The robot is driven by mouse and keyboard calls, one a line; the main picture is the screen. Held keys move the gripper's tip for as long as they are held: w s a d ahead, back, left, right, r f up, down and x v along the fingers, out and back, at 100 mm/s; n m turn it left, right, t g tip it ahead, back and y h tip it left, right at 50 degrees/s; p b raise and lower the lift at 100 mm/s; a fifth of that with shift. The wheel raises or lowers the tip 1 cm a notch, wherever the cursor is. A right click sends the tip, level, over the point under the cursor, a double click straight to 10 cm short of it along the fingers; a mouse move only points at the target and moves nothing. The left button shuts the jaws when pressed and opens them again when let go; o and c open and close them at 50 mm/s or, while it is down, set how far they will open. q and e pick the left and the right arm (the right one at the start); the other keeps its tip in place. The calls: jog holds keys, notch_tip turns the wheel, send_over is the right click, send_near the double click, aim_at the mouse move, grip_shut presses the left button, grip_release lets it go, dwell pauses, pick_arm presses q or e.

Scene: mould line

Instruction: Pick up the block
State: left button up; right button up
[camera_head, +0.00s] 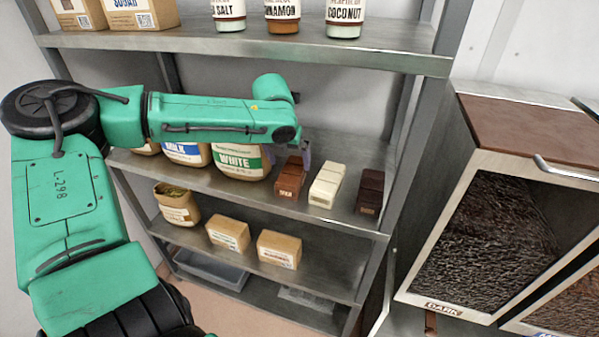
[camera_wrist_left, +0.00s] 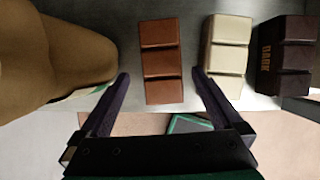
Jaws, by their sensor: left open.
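Three blocks stand in a row on the middle shelf: a milk-brown block (camera_head: 290,178), a cream-white block (camera_head: 327,184) and a dark brown block (camera_head: 370,191). In the left wrist view the milk-brown block (camera_wrist_left: 161,60) lies between and ahead of the fingers of my left gripper (camera_wrist_left: 160,85). The white block (camera_wrist_left: 227,55) is close to the right finger, and the dark block (camera_wrist_left: 287,55) is further right. My left gripper is open and empty. In the head view it is mostly hidden behind its arm, near the milk-brown block (camera_head: 303,150). My right gripper is not in view.
A bag labelled white (camera_head: 240,162) stands left of the milk-brown block, close to the left finger. Jars (camera_head: 345,17) stand on the shelf above (camera_head: 250,52). Small boxes (camera_head: 279,249) sit on the shelf below. A dark-chocolate bin (camera_head: 480,235) stands at the right.

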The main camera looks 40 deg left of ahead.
pick_arm(q)
jog(key=x, duration=0.2)
jog(key=shift+f, duration=0.35)
jog(key=x, duration=0.3)
jog(key=shift+w, duration=0.25)
jog(key=shift+w+f, duration=0.15)
jog(key=shift+f, duration=0.05)
jog(key=shift+r, duration=0.1)
jog(key=shift+c, duration=0.3)
jog(key=c, duration=1.5)
jog(key=shift+r, duration=0.1)
grip_shut()
pick_arm(e)
jog(key=shift+s+d+f, duration=0.15)
jog(key=shift+s+f, duration=0.15)
jog(key=shift+s, duration=0.45)
